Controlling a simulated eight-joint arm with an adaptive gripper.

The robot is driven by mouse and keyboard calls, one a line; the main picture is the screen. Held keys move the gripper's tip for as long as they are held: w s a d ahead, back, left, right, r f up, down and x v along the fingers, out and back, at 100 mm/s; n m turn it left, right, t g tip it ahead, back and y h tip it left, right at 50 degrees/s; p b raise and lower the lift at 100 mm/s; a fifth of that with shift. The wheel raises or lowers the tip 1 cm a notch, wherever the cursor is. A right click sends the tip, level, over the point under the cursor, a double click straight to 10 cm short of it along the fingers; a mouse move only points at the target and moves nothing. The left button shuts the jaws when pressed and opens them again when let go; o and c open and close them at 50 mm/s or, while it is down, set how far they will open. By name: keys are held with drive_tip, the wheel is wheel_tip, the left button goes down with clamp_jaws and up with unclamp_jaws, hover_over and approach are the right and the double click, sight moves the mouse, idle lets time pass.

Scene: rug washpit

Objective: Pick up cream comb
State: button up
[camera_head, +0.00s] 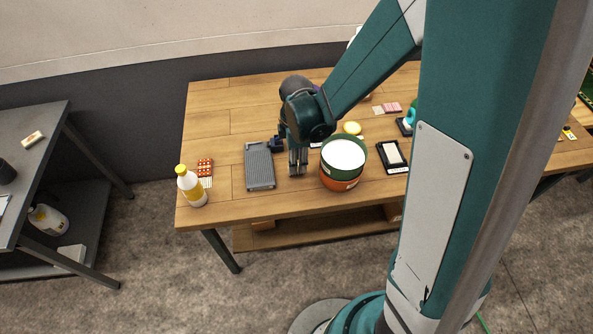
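I cannot make out a cream comb for certain. One small cream flat piece (207,183) lies by a red spotted card at the left of the wooden table. Another small cream piece (378,110) lies farther back, beside a pink-red striped piece. Both are too small to identify. My gripper (298,170) points down over the table, between a grey ridged tray and a green bucket. Its fingers look close together, but any gap or held thing is too small to tell. My gripper and arm hide part of the table behind them.
The grey tray (260,185) is left of my gripper. The green bucket (330,160), with white contents and an orange lower part, is close on the right. A yellow-white bottle (191,187) stands near the left edge. A black-framed tray (393,170) lies right of the bucket.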

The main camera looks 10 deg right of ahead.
drive_tip(key=shift+f, duration=1.4)
drive_tip(key=shift+c, duration=0.5)
clamp_jaws()
